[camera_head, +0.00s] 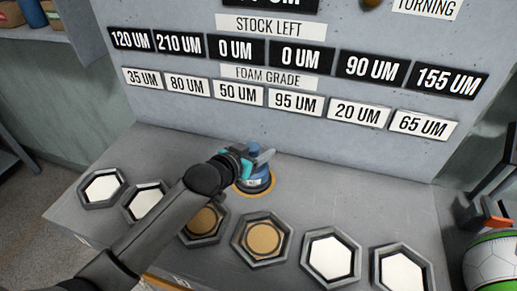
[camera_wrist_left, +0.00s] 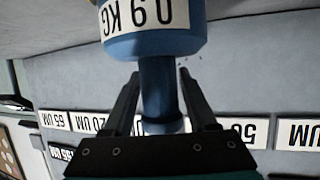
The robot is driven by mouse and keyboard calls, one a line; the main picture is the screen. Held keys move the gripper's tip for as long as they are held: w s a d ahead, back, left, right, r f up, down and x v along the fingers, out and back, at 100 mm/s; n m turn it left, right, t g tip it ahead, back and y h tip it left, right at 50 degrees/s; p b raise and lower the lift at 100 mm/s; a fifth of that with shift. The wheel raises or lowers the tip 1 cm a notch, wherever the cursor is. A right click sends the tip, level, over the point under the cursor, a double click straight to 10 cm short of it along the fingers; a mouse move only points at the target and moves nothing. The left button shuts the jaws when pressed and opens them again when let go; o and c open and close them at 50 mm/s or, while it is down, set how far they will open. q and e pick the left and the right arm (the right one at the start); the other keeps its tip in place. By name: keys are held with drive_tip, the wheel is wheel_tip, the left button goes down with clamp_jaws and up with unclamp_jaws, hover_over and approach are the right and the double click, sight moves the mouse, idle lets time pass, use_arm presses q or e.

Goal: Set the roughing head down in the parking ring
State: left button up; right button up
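The blue roughing head (camera_head: 257,182) stands on the grey bench, within the orange parking ring (camera_head: 271,190). It looks upright, but whether its base is flush cannot be seen. My left gripper (camera_head: 256,158) is at its stem and upper knob. In the left wrist view, the roughing head (camera_wrist_left: 158,90) shows its "0.9 KG" label upside down. The fingers of my left gripper (camera_wrist_left: 160,75) lie on both sides of the narrow stem, with thin gaps beside it, so they look open around it.
Several hexagonal trays stand along the bench front; two hold tan discs, such as this one (camera_head: 264,238), the others shown white discs. The labelled wall panel (camera_head: 270,110) rises close behind the ring. Bench (camera_head: 350,200) right of the ring is clear.

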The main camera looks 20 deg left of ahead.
use_arm(q)
drive_tip(key=shift+o, duration=1.3)
drive_tip(key=shift+s+r, duration=0.1)
drive_tip(key=shift+r, duration=0.1)
drive_tip(key=p+v, duration=0.2)
drive_tip(key=v, duration=0.9)
drive_tip(key=shift+s+p, duration=0.3)
drive_tip(key=shift+s, duration=0.05)
drive_tip(key=shift+a+r, duration=0.1)
drive_tip(key=shift+a, duration=0.05)
